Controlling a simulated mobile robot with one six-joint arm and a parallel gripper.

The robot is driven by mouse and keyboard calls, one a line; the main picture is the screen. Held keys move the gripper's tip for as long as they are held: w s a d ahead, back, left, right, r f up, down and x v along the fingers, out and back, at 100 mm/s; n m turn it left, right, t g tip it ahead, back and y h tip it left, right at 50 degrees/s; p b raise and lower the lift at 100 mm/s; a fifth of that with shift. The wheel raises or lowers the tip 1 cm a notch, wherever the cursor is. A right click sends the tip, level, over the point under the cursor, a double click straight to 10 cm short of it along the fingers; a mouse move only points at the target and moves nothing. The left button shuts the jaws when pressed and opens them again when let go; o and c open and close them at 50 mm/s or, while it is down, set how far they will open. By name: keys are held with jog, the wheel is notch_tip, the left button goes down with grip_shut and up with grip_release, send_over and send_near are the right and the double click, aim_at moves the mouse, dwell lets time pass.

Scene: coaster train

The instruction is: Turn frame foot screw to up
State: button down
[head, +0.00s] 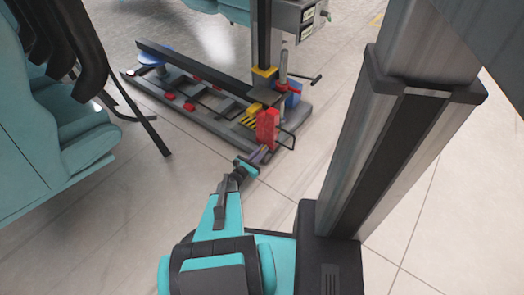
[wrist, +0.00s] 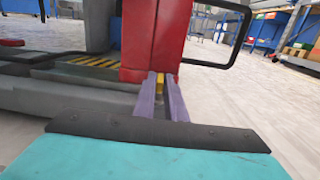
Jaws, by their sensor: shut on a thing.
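My gripper (head: 260,155) is low at the near right end of a dark grey frame (head: 205,122). In the wrist view its two purple fingers (wrist: 162,92) are closed around a small yellow piece (wrist: 159,82) at the foot of an upright red block (wrist: 155,40). I take this yellow piece to be the frame foot screw; most of it is hidden between the fingers. The red block (head: 267,128) also shows in the head view, just beyond the fingertips. Whether the screw points up cannot be told.
A black bar handle (wrist: 232,40) loops out right of the red block. Yellow-black striped plates (head: 251,117) and a dark post (head: 262,35) stand on the frame. Teal seats (head: 60,125) are at the left. Light tiled floor (head: 150,215) is open in front.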

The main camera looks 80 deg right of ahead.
jog(key=shift+s+a, duration=0.15)
jog(key=shift+s, duration=0.15)
jog(key=c, duration=2.1)
grip_release()
jog(key=shift+w, duration=0.15)
jog(key=shift+w, duration=0.1)
